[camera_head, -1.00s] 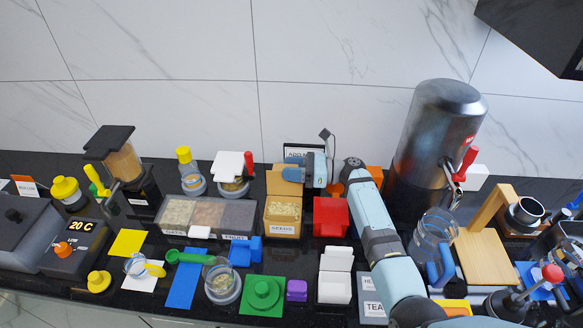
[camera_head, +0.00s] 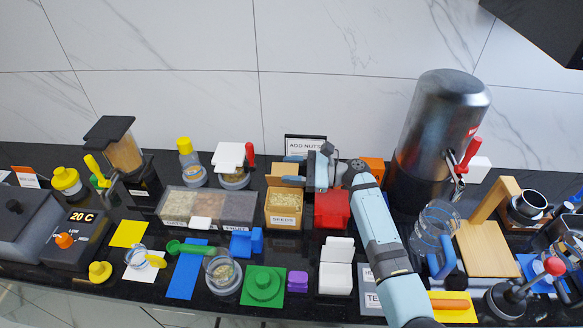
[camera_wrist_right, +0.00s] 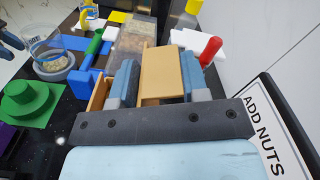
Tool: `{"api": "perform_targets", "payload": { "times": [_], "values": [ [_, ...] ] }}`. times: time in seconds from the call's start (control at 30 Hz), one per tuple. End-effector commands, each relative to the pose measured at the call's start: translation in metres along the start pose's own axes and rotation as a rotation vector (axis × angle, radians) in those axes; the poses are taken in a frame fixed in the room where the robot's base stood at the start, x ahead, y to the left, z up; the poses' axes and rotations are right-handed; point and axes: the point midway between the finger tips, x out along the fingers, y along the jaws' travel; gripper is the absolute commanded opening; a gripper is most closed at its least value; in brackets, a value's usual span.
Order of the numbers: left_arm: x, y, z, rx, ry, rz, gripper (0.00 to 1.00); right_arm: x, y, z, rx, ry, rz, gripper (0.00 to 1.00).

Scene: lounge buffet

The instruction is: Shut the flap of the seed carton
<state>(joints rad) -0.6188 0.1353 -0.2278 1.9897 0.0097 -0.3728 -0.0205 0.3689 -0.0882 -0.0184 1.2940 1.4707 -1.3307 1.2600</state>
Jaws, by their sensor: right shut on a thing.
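The seed carton (camera_head: 285,222) is a tan box labelled SEEDS, with pale seeds showing through its open top. Its tan flap (camera_head: 284,169) stands up at the carton's back edge, so the carton is open. My right gripper (camera_head: 291,170) reaches in from the right and is shut on the flap, one finger on each side. The right wrist view shows the flap (camera_wrist_right: 160,72) between the two blue-grey fingers. The gripper hides part of the carton there.
A red box (camera_head: 331,212) stands close at the carton's right, under my right gripper. A bin with several compartments (camera_head: 205,226) is at its left. The ADD NUTS sign (camera_head: 305,144) stands behind. A blue holder (camera_head: 246,243) and green block (camera_head: 263,287) lie in front.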

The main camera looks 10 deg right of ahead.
Motion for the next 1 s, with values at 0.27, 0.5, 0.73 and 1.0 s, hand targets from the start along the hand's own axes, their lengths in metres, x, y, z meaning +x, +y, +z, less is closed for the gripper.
{"api": "perform_targets", "payload": {
  "times": [0.27,0.5,0.73,1.0],
  "values": [
    [0.0006,0.0017,0.0,0.0,0.001,0.003,0.35,-0.0011,-0.0013,0.0042,-0.046,-0.001,-0.005,0.0],
    [0.0008,0.0013,-0.0009,0.0,0.003,0.003,0.35,-0.0012,-0.0018,0.0046,-0.047,-0.002,-0.006,0.0],
    [0.0008,0.0004,-0.001,0.001,0.004,0.002,0.35,-0.0008,-0.0005,0.0035,-0.044,-0.001,-0.004,0.64],
    [0.0,-0.0004,-0.0024,0.002,0.004,0.0,0.35,-0.0041,0.0008,0.0026,-0.04,0.0,-0.003,0.64]
  ]
}}
